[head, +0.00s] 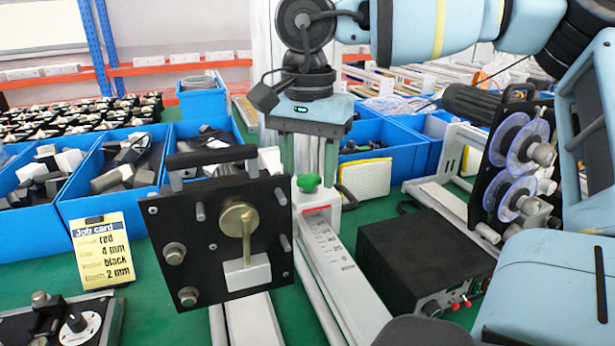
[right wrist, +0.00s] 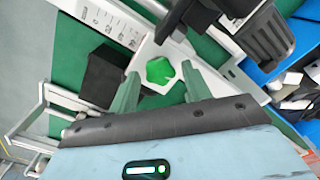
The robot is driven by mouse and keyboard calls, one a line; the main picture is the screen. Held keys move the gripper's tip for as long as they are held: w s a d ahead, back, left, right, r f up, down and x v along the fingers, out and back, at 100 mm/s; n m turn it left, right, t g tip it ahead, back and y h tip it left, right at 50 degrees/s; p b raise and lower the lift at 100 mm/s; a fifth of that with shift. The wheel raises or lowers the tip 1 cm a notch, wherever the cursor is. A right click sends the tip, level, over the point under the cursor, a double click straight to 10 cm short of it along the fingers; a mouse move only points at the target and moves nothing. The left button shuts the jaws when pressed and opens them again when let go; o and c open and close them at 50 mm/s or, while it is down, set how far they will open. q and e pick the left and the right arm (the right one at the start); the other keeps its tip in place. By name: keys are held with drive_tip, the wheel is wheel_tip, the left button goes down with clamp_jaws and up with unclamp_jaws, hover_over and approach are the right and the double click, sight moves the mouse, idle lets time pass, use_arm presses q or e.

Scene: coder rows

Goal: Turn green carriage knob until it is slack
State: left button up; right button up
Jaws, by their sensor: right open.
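The green carriage knob (head: 308,182) sits on a white carriage on the ruled rail (head: 335,255), behind the black plate. My right gripper (head: 310,168) points down over it, its fingers apart on either side. In the right wrist view the knob (right wrist: 160,73) shows as a green lobed shape between the tips of my open right gripper (right wrist: 160,82). I see gaps on both sides of the knob, so the fingers do not seem to touch it. My left gripper is in neither view.
A black plate with a brass knob (head: 238,220) stands in front, left of the carriage. A black box (head: 425,262) stands right, with spool holders (head: 515,165) behind it.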

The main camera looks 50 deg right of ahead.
drive_tip(key=m, duration=0.5)
drive_tip(key=shift+b, duration=0.4)
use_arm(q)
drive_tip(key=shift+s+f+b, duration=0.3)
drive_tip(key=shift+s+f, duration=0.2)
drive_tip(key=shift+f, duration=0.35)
use_arm(e)
drive_tip(key=m, duration=0.4)
drive_tip(key=c, duration=0.9)
drive_tip(key=n+p, duration=0.1)
drive_tip(key=n, duration=0.1)
drive_tip(key=shift+r+n, duration=0.1)
drive_tip(key=shift+n, duration=0.3)
drive_tip(key=shift+c, duration=0.2)
drive_tip(key=o, duration=0.9)
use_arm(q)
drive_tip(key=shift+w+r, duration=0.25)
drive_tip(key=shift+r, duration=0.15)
use_arm(e)
drive_tip(key=shift+o, duration=0.2)
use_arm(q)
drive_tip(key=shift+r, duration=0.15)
use_arm(e)
drive_tip(key=shift+r, duration=0.1)
